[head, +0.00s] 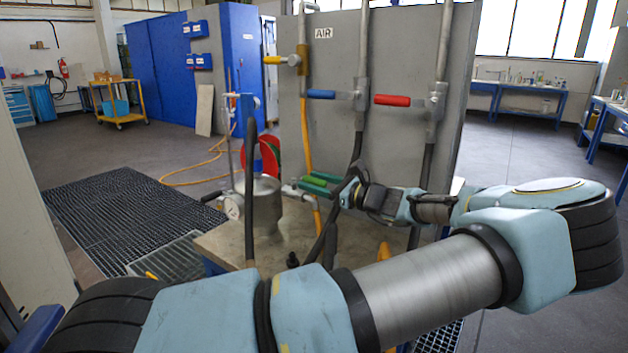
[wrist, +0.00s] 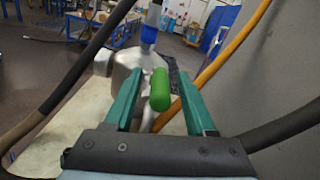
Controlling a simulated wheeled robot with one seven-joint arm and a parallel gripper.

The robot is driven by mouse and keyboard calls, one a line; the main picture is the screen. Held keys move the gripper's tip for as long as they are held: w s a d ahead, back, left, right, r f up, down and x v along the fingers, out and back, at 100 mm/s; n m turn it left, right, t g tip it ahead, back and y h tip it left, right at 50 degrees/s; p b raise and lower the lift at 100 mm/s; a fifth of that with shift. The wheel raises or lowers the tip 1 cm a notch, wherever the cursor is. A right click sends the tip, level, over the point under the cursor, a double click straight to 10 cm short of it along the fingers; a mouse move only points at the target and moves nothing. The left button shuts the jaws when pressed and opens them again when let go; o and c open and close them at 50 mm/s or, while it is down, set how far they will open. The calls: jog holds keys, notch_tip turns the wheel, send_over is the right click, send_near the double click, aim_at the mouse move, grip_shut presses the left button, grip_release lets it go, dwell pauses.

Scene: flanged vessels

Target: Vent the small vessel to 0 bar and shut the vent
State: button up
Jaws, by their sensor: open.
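The small vessel (head: 266,192) is a grey metal body standing on a bench, with a round white dial gauge (head: 233,207) on its left; the reading is too small to tell. My gripper (head: 309,184) is to the right of the vessel, its green fingers pointing at it. In the wrist view my gripper (wrist: 159,73) is open, and a green valve handle (wrist: 159,90) shows between the two fingers, with a gap on each side. The vessel (wrist: 126,66) shows beyond it. Whether the vent is open or shut cannot be told.
A grey panel (head: 388,60) marked AIR stands behind, with yellow (head: 275,60), blue (head: 321,94) and red (head: 392,100) lever handles. Black hoses and an orange hose (wrist: 225,55) run close beside my gripper. The bench top (head: 222,245) is partly bare.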

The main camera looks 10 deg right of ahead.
jog(key=shift+c, duration=0.3)
grip_shut()
dwell(1.1)
